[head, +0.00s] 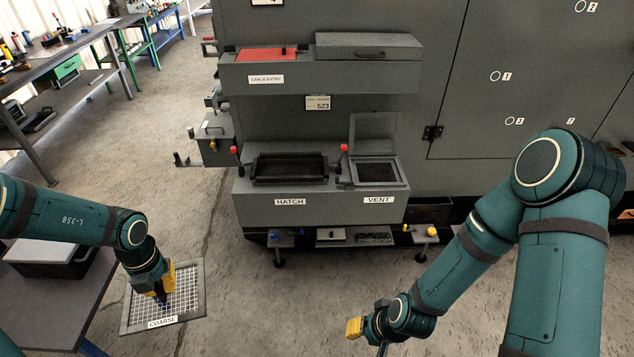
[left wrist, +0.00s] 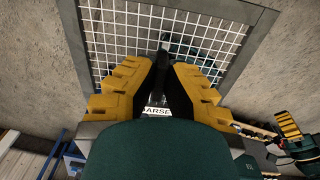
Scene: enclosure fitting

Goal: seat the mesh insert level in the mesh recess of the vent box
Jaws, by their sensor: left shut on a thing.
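The mesh insert (head: 190,287) is a white wire grid in a grey frame with a label reading COARSE. It also shows in the left wrist view (left wrist: 110,45). My left gripper (head: 160,294) is shut on the insert's dark upright handle (left wrist: 162,72), with the yellow fingers on both sides of it. The insert hangs at the lower left, well apart from the vent box. The vent box (head: 377,199) is the right part of a grey unit. Its lid (head: 376,131) stands raised, and its dark recess (head: 377,172) is uncovered. My right gripper (head: 362,327) is at bottom centre; its jaw opening is unclear.
The hatch opening (head: 290,168) lies left of the vent, with red-knobbed posts nearby. A grey shelf with a red cable entry panel (head: 266,55) overhangs above. A workbench (head: 60,295) stands at lower left. The floor between insert and unit is clear.

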